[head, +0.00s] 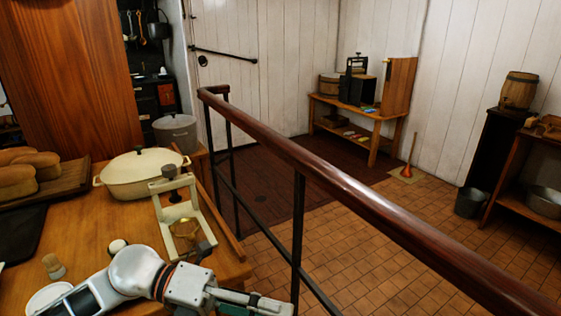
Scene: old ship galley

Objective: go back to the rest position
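My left arm comes in from the lower left, over the front of the wooden table (95,232). My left gripper (262,304) points right, near the table's right corner and low in front of the railing. Its fingers are partly cut off by the bottom edge, so I cannot tell whether it is open or shut. I see nothing clearly held in it. My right gripper is not in view.
A cream lidded pot (142,176), a cream metal-framed device (182,222), bread loaves (35,165) and a small shaker (53,266) crowd the table. A wooden-topped railing (330,172) crosses diagonally. Tiled floor (345,250) beyond it is largely clear.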

